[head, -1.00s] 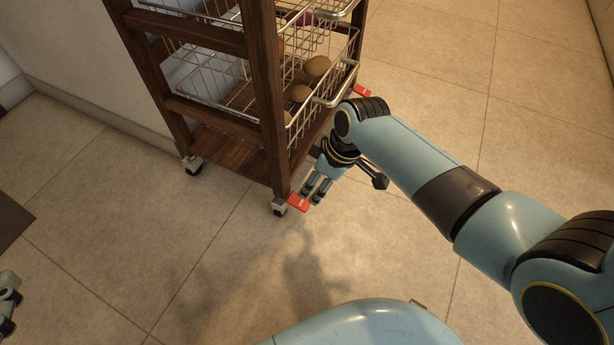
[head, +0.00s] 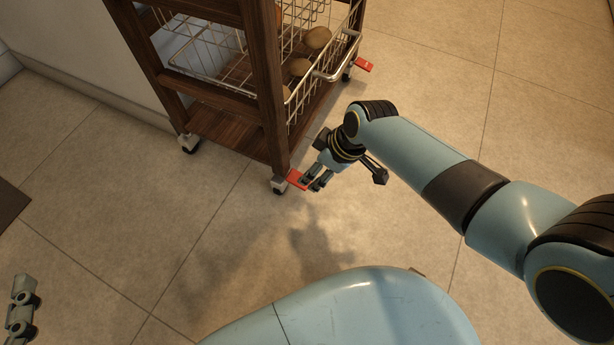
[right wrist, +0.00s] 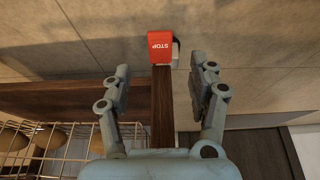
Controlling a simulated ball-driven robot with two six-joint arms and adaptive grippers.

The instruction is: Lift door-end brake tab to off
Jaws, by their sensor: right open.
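A red brake tab (head: 298,179) sticks out at the near caster of the dark wooden cart, low over the floor. A second red tab (head: 364,65) is at the cart's far caster. My right gripper (head: 313,186) is open beside the near tab. Contact cannot be told. My left gripper (head: 22,305) is partly in view at the lower left edge; its jaw state is unclear.
The cart's wooden post (head: 268,95) and bottom shelf (head: 225,135) rise behind the near tab. A wire basket (head: 330,70) holding brown round items is above. Another caster (head: 188,143) stands at the left. The tiled floor (head: 440,130) to the right and in front is clear.

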